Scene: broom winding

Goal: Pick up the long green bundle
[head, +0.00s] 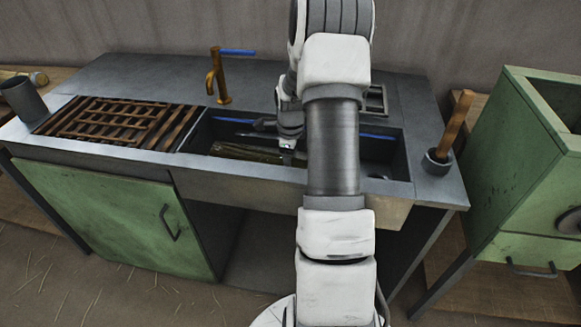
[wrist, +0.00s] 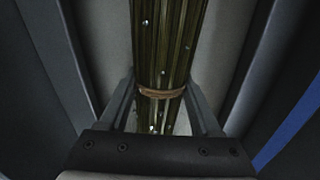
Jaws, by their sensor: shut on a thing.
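The long green bundle (head: 245,152) lies in the sink basin, seen in the head view to the left of my arm. In the wrist view the bundle (wrist: 172,45) runs away from my gripper, with a brown tie (wrist: 161,93) around it and water drops on it. My gripper (wrist: 162,118) is shut on the bundle near the tie, one finger on each side. In the head view my gripper (head: 287,152) is small and partly hidden by my arm, at the bundle's right part. I cannot tell whether the bundle is clear of the basin floor.
The sink (head: 390,172) has dark walls close around my gripper. A slatted wooden rack (head: 115,122) lies on the left of the counter, and a brass tap (head: 218,80) stands behind. A pestle in a mortar (head: 438,160) stands at the right. A green cabinet (head: 530,170) is further right.

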